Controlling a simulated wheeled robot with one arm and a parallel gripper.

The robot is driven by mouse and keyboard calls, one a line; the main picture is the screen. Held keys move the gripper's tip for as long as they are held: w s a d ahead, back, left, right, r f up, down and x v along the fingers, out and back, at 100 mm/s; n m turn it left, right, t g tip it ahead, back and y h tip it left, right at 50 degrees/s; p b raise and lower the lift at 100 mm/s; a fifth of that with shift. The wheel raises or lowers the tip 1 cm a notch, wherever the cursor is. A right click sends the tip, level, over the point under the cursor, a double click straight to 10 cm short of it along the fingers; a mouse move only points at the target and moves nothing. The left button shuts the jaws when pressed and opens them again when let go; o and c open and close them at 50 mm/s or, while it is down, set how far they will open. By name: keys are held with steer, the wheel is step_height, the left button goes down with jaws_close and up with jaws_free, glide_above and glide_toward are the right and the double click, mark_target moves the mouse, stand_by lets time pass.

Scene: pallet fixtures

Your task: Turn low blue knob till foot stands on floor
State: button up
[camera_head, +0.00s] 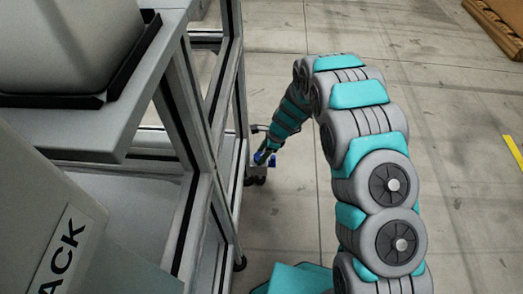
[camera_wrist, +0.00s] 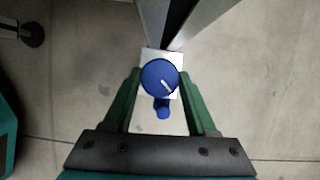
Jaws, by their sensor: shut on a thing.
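The blue knob (camera_wrist: 159,76) is round with a white line on its top, and sits on a light metal plate (camera_wrist: 149,56) at the base of a frame post. A smaller blue piece (camera_wrist: 163,107) sticks out below it in the wrist view. My gripper (camera_wrist: 159,80) has its two green fingers on either side of the knob and is shut on it. In the head view the gripper (camera_head: 267,150) is low by the frame's corner, with blue showing at its tip. The foot under the plate is mostly hidden, so I cannot tell whether it touches the floor.
The metal frame rack (camera_head: 185,110) stands at the left, with a grey bin (camera_head: 65,45) on its upper shelf. Another foot (camera_wrist: 33,34) shows at upper left in the wrist view. Concrete floor (camera_head: 290,210) is open around my arm. A wooden pallet (camera_head: 500,25) lies far right.

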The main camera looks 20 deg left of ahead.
steer(key=m, duration=0.1)
steer(key=m+t+p, duration=0.1)
steer(key=m, duration=0.1)
steer(key=shift+s+m, duration=0.3)
steer(key=m+t, duration=0.1)
steer(key=m, duration=0.1)
steer(key=shift+a+m, duration=0.1)
steer(key=shift+m, duration=0.3)
steer(key=shift+s+m+t, duration=0.1)
steer(key=shift+m+t, duration=0.5)
steer(key=shift+m, duration=0.6)
steer(key=shift+m+t+h+b, duration=0.35)
steer(key=shift+m+b, duration=0.2)
steer(key=shift+m, duration=0.55)
steer(key=o, duration=1.4)
steer(key=shift+c, duration=0.2)
